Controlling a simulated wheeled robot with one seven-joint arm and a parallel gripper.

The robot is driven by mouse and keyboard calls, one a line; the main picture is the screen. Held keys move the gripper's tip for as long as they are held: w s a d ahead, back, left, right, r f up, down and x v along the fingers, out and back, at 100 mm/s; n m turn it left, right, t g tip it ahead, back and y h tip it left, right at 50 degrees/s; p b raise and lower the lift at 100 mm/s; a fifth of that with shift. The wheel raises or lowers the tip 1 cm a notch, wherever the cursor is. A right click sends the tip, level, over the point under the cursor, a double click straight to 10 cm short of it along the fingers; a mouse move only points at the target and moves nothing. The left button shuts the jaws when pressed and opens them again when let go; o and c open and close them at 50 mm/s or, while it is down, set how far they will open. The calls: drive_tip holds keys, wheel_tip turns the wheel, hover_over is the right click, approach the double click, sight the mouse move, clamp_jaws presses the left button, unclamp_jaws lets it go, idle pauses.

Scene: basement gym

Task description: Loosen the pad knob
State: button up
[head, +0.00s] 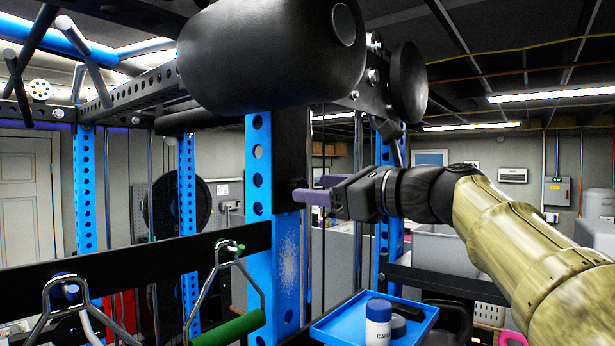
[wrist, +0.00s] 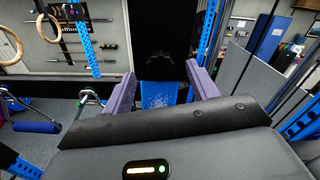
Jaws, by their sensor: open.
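The large black roller pad (head: 270,55) is at the top of the head view, on a bracket by the blue upright (head: 258,165). A black sleeve (head: 291,140) covers part of the upright below it. A small dark knob (wrist: 160,66) shows low on the sleeve in the wrist view, dark on dark, its outline hard to make out. My gripper (head: 312,190) is open, its purple fingers pointing at the sleeve's lower part. In the wrist view the fingers (wrist: 161,76) stand left and right of the knob, with gaps visible. I cannot tell how deep between them it lies.
A black crossbar (head: 150,264) runs left from the upright, with cable handles (head: 232,325) hanging on it. A blue tray (head: 345,322) holding a white bottle (head: 378,325) is below my gripper. The pad overhangs closely above.

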sight(302, 187)
drive_tip(key=x, duration=0.3)
drive_tip(key=shift+w+a+p, duration=0.1)
drive_tip(key=shift+p, duration=0.3)
drive_tip(key=c, duration=1)
